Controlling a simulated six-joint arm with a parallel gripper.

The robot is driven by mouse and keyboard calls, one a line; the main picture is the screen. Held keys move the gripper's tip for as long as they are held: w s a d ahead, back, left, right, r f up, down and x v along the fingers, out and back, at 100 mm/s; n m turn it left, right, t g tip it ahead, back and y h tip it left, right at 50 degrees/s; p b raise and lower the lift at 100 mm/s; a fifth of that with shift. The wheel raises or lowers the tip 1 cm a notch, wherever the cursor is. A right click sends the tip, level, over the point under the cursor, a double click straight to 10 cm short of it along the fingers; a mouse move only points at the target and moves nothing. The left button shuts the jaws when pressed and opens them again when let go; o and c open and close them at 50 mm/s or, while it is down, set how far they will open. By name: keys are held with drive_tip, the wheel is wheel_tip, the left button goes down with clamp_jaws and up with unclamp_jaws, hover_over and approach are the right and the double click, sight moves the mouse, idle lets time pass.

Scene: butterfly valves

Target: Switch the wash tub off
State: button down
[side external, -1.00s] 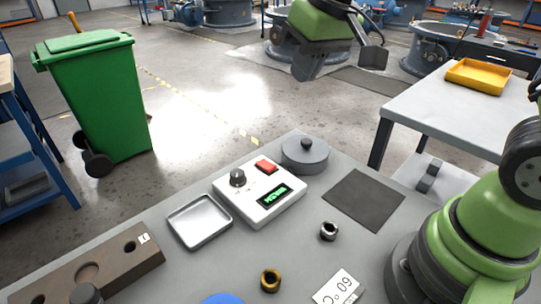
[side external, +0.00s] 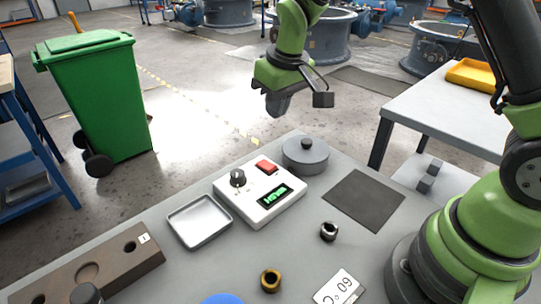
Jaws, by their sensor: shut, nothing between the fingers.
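A white control box (side external: 248,211) stands on the grey bench. It carries a black knob (side external: 238,177), a red rocker switch (side external: 266,167) and a small display (side external: 275,195) with lit green characters, too small to read surely. The switch's exact tilt cannot be told. A round grey lidded tub (side external: 305,158) stands just behind and right of the box. My gripper (side external: 276,108) is shut and empty, held in the air above and behind the box and tub, touching neither.
A shallow metal tray (side external: 199,222) lies left of the box. A dark mat (side external: 363,200), a dark ring (side external: 329,231), a brass ring (side external: 270,280) and a "60 C" card (side external: 339,289) lie to the right and front. A brown holed block (side external: 82,266) lies at front left.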

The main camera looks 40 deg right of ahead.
sight(265, 164)
drive_tip(key=x, duration=0.8)
drive_tip(key=s+x, duration=0.1)
drive_tip(key=x, duration=0.3)
drive_tip(key=shift+s+f, duration=0.1)
drive_tip(key=shift+f, duration=0.65)
drive_tip(key=shift+s+f, duration=0.25)
drive_tip(key=shift+f, duration=0.2)
drive_tip(key=shift+w+r, duration=0.1)
drive_tip(key=shift+w, duration=0.05)
drive_tip(key=shift+w+r, duration=0.25)
drive_tip(key=shift+w, duration=0.35)
